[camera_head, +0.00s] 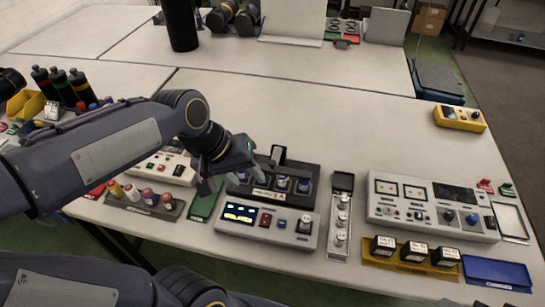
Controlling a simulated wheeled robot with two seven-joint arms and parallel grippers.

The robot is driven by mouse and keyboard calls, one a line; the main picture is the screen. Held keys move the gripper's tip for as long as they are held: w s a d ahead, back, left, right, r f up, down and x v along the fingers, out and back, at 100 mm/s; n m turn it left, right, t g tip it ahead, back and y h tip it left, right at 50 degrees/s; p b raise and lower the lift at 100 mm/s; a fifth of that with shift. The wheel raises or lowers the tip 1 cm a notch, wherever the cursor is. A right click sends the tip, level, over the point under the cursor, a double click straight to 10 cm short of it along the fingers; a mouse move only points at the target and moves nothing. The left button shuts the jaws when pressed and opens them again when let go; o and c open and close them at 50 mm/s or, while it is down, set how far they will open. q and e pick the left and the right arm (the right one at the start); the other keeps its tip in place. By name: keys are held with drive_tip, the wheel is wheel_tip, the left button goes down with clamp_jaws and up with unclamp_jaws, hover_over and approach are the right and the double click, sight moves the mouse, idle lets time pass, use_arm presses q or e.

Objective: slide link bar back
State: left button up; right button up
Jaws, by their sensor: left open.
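A black device (309,193) with silver round knobs and a small label stands near the front of the table. A small dark upright piece with a pale face (277,155) rises at its back edge. I cannot tell which part is the link bar; the device's left side is partly hidden by my gripper. My left gripper (230,179) is open over the left end of the black device, fingers pointing down. Nothing shows between its fingers, and I cannot tell whether they touch the device. My right gripper is not in view.
A grey panel (268,234) with a lit screen sits in front of the device. A narrow plate (340,240) with silver knobs and a large console (385,212) stand to the right. A rack of small bottles (150,208) is at left.

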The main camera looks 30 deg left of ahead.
use_arm(q)
drive_tip(key=w+a+n+g+y, duration=0.1)
drive_tip(key=w+a+n+g, duration=0.15)
drive_tip(key=w, duration=0.55)
drive_tip(key=n+g+y+p, duration=0.1)
drive_tip(key=n+y, duration=0.1)
drive_tip(key=n, duration=0.2)
hover_over(272, 162)
wheel_tip(272, 162, down, 6)
drive_tip(key=shift+f, duration=0.2)
wheel_tip(272, 162, down, 7)
drive_tip(key=shift+f+p, duration=0.15)
drive_tip(key=shift+p, duration=0.45)
clamp_jaws()
